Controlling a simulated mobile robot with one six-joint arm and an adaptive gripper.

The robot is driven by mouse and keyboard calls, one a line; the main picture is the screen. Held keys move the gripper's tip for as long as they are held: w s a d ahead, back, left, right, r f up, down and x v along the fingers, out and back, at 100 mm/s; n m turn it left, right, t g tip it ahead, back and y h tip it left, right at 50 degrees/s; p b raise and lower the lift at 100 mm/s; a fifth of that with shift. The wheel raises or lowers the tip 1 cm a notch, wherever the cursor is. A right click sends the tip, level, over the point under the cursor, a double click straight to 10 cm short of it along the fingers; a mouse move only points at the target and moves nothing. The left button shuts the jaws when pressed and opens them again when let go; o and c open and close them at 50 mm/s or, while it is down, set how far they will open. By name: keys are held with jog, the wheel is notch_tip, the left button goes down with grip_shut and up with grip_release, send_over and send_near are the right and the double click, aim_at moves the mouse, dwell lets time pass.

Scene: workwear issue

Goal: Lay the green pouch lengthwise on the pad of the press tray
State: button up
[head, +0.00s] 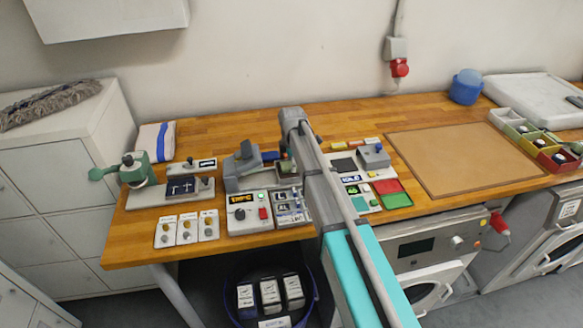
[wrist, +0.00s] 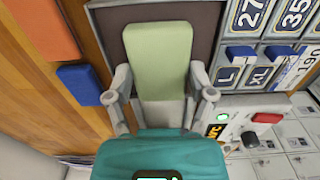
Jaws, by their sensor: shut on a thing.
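The green pouch (wrist: 160,60) sits between the two grey fingers of my gripper (wrist: 160,78) in the wrist view, its long side pointing up the picture. My gripper is shut on it. Behind the pouch is the dark pad of the press tray (wrist: 108,30), with a pale rim. The pouch's far end overlaps the pad in the picture, and its long side looks roughly in line with the tray's side rim. I cannot tell whether it touches the pad. In the head view my arm hides most of the gripper and pouch beside the grey press (head: 243,172).
A control box with a red button (head: 249,214) stands in front of the press. Size-labelled bins (wrist: 270,60) lie right of the tray in the wrist view; an orange block (wrist: 40,25) and a blue block (wrist: 78,84) lie left. A brown mat (head: 460,160) lies clear farther right.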

jog(key=shift+f, duration=0.25)
jog(key=o, duration=1.2)
jog(key=shift+r, duration=0.2)
notch_tip(320, 180, up, 12)
jog(key=p, duration=1.2)
dwell(0.5)
